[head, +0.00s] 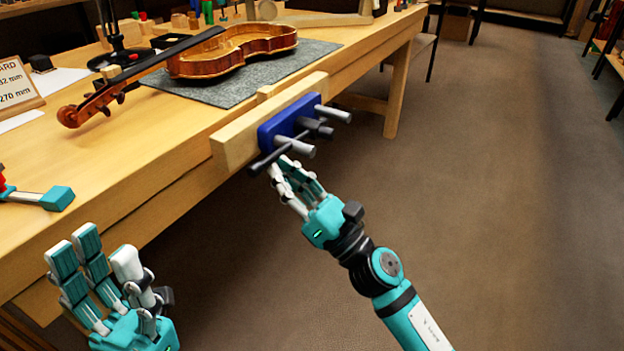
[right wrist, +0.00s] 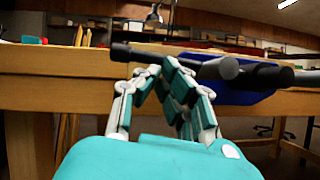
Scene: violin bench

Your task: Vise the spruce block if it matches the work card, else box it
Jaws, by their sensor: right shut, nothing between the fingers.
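The vise (head: 285,128) sits on the bench's front edge, with a pale wooden jaw (head: 232,146), a blue front plate and grey rods. Its dark handle bar (head: 268,160) crosses the lower rod. My right gripper (head: 283,172) is shut and empty, its fingertips at or just below the handle bar; contact is unclear. The right wrist view shows these fingertips (right wrist: 155,72) by the bar (right wrist: 150,52). My left gripper (head: 98,250) is open and empty in front of the bench. The work card (head: 17,84) is cut off at the left; "270 mm" is readable. I cannot identify the spruce block.
A violin (head: 235,52) lies on a grey mat (head: 270,75) behind the vise. A teal-ended tool (head: 55,198) lies near the bench's left front edge. Small items and a dark stand (head: 118,45) are at the back. The floor right of the bench is open.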

